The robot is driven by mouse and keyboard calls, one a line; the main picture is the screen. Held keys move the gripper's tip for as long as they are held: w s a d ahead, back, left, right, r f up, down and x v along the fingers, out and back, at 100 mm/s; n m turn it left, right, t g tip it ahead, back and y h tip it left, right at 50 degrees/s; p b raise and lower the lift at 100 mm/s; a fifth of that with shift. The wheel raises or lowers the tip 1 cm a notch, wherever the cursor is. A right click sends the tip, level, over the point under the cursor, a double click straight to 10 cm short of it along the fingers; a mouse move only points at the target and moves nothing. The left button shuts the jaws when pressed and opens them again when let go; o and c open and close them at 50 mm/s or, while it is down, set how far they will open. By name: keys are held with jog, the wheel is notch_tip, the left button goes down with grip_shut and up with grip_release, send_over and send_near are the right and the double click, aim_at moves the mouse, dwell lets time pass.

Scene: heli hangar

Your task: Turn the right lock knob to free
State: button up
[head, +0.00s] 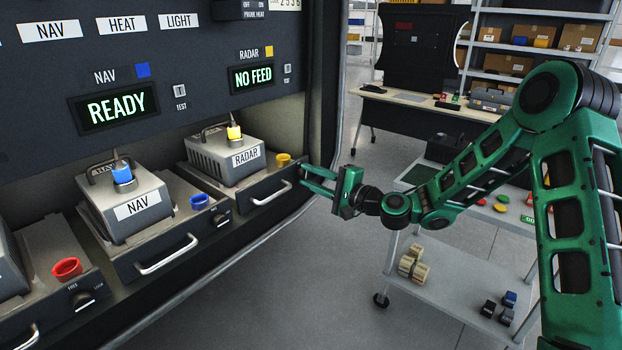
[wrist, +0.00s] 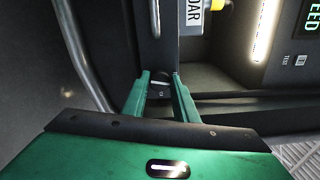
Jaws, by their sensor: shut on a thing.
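The right lock knob (wrist: 160,82) shows in the wrist view as a small dark knob with a pale mark, on the front of the radar unit's tray. My gripper (wrist: 160,76) is shut on it, with one green finger on each side. In the head view my gripper (head: 303,180) reaches left to the right end of the tray front (head: 262,200), and the knob there is hidden by the fingers. The grey radar unit (head: 225,158) sits on this tray, with a yellow plug on top. I cannot read the knob's setting.
The radar tray has a silver handle (head: 272,193) and a yellow cup (head: 283,160). The NAV unit (head: 128,203) stands on the tray to the left. The radar display (head: 252,76) reads NO FEED. A grey cart (head: 455,275) with small items stands behind my arm.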

jog(key=shift+f+n, duration=0.15)
jog(key=shift+n, duration=0.95)
jog(key=shift+s, duration=0.1)
jog(key=o, duration=1)
jog(key=shift+d, duration=0.15)
jog(key=v, duration=1)
jog(key=shift+s+d, duration=0.15)
jog(key=shift+d, duration=0.05)
jog(key=shift+s+n, duration=0.1)
jog(key=shift+n, duration=0.2)
